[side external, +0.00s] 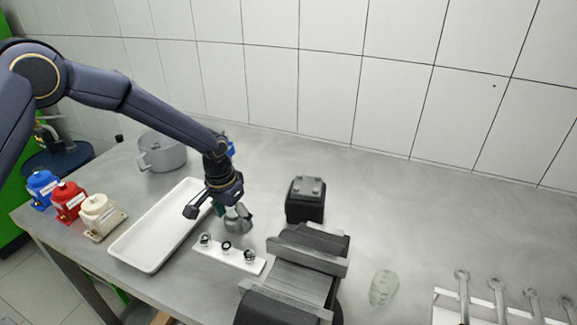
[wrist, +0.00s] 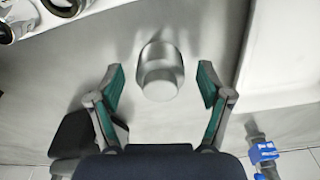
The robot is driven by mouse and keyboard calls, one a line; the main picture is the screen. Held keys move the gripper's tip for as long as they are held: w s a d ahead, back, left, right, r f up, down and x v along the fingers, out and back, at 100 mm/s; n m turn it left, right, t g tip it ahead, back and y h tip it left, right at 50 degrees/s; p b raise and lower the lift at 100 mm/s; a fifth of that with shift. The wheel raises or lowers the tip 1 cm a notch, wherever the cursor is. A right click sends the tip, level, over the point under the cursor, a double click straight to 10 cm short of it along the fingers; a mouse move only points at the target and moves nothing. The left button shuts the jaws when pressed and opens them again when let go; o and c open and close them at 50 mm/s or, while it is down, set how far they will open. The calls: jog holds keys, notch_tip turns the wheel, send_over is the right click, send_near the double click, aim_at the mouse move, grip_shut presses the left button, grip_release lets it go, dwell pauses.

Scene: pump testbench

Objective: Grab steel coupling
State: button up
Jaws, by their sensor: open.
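The steel coupling (wrist: 161,72) is a short, stepped silver cylinder standing on the grey bench. In the wrist view it lies between the spread, green-padded fingers of my gripper (wrist: 160,80), with a gap on both sides. In the side view the coupling (side external: 239,222) is just right of my gripper (side external: 215,208), partly hidden by it. My gripper is open and holds nothing. I cannot tell the exact height of the fingertips relative to the coupling.
A white tray (side external: 150,250) lies left of my gripper. A white strip with small round fittings (side external: 226,247) is in front of the coupling. A vise (side external: 300,270) and a black block (side external: 305,205) stand to the right. A grey pot (side external: 162,155) is behind the tray.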

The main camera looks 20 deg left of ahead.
grip_shut()
dwell(0.7)
